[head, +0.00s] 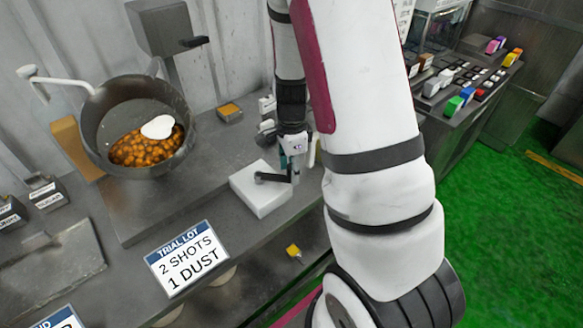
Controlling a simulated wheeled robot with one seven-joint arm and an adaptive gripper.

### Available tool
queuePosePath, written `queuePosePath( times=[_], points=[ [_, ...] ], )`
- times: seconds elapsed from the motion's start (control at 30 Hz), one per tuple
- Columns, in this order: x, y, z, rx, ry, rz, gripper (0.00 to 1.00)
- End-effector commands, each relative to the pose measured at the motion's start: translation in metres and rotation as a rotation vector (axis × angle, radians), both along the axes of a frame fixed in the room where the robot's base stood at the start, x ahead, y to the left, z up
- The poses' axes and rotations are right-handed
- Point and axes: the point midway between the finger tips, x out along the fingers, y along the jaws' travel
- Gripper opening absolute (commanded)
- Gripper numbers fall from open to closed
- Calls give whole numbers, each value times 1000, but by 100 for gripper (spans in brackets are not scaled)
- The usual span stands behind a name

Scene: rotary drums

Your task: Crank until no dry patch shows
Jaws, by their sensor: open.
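The grey drum (99,112) sits at the left of the bench with its open mouth toward me. Glossy orange-brown pieces (138,151) lie in its lower part, with a white patch (158,127) on top of them at the right. A white box (262,201) on the bench carries a dark crank arm (271,178). My gripper (293,170) is open and points down at the outer end of that crank. My arm and the small size hide the fingertips, so I cannot tell whether they touch the handle.
A grey hopper (160,30) with a dark lever stands above the drum. A white bent handle (55,81) runs from the drum's left rim. A sign (187,258) on the bench front reads "TRIAL LOT 2 SHOTS 1 DUST". A side counter (470,85) holds colored blocks.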

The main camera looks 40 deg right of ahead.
Motion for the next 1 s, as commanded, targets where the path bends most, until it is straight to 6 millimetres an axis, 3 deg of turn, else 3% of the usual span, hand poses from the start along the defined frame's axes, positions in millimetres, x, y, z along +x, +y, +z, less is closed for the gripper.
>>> queuePosePath(
  times=[0.23,0.4,0.43,1.0],
  points=[
    [0,0,0,0,-1,1,41],
    [0,0,0,0,-1,1,3],
    [0,0,0,0,-1,1,0],
    [9,-8,0,-2,-3,114,0]
  ],
)
